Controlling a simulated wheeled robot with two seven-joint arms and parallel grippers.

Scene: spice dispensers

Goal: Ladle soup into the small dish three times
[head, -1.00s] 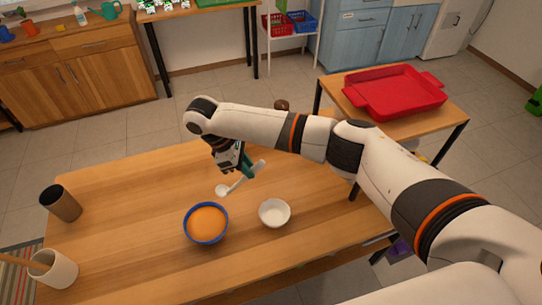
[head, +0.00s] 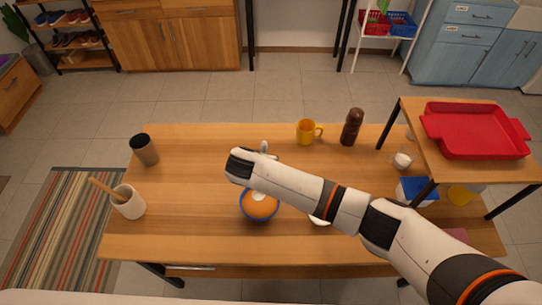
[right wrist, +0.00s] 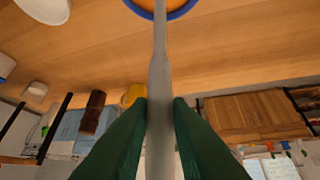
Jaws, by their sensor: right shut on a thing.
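A blue bowl of orange soup (head: 260,209) stands on the wooden table, and its rim shows at the top of the right wrist view (right wrist: 177,13). The small white dish (head: 319,221) is to its right, mostly hidden by my right arm in the head view; it also shows in the right wrist view (right wrist: 45,8). My right gripper (right wrist: 160,103) is shut on the grey ladle (right wrist: 160,75). The ladle's pale head (head: 258,196) is at the soup bowl; I cannot tell how deep it is. My left gripper is out of view.
A yellow mug (head: 306,131) and a brown bottle (head: 352,127) stand at the back of the table. A dark-lidded tumbler (head: 145,151) and a white utensil cup (head: 128,202) are on the left. A side table with a red tray (head: 474,130) is at the right.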

